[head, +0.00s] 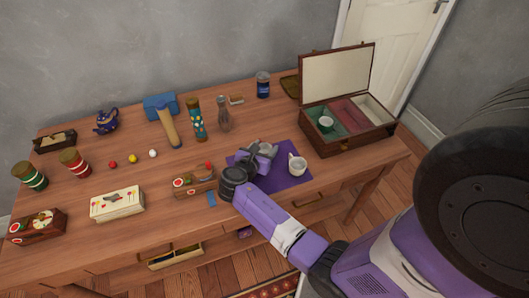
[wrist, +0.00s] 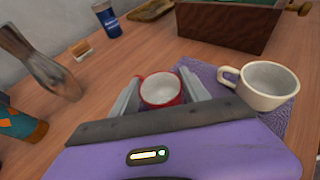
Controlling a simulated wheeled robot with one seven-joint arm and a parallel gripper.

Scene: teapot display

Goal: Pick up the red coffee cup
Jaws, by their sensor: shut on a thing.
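The red coffee cup (wrist: 162,90), with a pale inside, sits between the two fingers of my gripper (wrist: 160,98) in the wrist view. My gripper is shut on it, with one finger on each side. In the head view my gripper (head: 263,152) is over the purple mat (head: 291,176), and my own arm mostly hides the cup. I cannot tell whether the cup is touching the mat. A white cup (head: 297,164) stands on the mat just to the right; it also shows close to the right finger in the wrist view (wrist: 265,85).
A small clock box (head: 193,183) lies left of my gripper.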

